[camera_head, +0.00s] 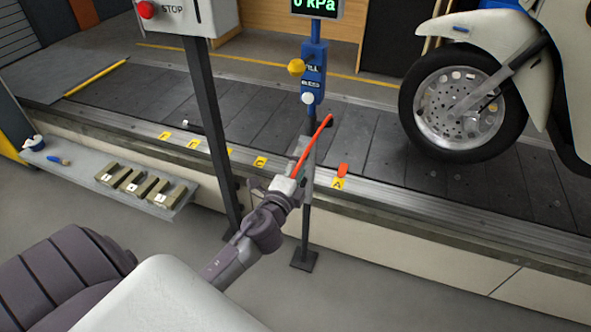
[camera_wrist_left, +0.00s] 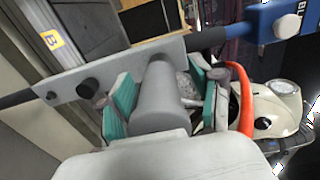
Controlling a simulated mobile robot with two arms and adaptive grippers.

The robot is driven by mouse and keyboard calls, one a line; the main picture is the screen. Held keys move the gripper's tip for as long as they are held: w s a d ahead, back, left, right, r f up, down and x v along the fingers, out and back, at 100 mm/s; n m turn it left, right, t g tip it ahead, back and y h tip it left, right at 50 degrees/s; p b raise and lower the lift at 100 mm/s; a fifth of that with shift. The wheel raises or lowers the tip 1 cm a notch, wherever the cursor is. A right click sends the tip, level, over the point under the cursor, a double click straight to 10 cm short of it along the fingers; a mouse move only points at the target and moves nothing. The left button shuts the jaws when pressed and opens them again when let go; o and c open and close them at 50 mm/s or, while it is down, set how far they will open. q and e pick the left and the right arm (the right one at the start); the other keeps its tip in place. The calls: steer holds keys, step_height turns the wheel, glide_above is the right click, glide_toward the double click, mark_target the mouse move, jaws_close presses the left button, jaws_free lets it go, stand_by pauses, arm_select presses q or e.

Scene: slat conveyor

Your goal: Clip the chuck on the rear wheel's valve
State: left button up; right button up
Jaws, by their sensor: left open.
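My left gripper (camera_head: 288,184) is at the grey bracket plate (camera_head: 304,160) on the air post. In the left wrist view the gripper (camera_wrist_left: 165,102) has its teal-padded fingers apart, one on each side of a grey cylinder (camera_wrist_left: 159,98) at the bracket plate (camera_wrist_left: 110,77). The cylinder seems to be the chuck or its holder; I cannot tell which, nor whether the pads touch it. A red hose (camera_head: 312,146) runs by the gripper and shows in the wrist view (camera_wrist_left: 246,100). One scooter wheel (camera_head: 454,107) stands on the conveyor, apparently the front one. No valve can be made out. My right gripper is not in view.
The blue post (camera_head: 313,75) carries a yellow knob (camera_head: 296,67) and a display reading 0 kPa (camera_head: 316,5). A dark STOP-box post (camera_head: 212,125) stands to the left. A shelf (camera_head: 80,169) holds several numbered blocks. Lettered yellow tags line the conveyor edge (camera_head: 440,207).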

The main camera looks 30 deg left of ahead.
arm_select(q)
steer(key=shift+w+a+r, duration=0.25)
steer(key=shift+a+r, duration=0.05)
steer(key=shift+r, duration=0.25)
jaws_close()
steer(key=shift+s+d+f, duration=0.3)
steer(key=shift+f, duration=0.05)
steer(key=shift+f, duration=0.15)
steer(key=shift+b+v, duration=0.3)
steer(key=shift+v, duration=2.05)
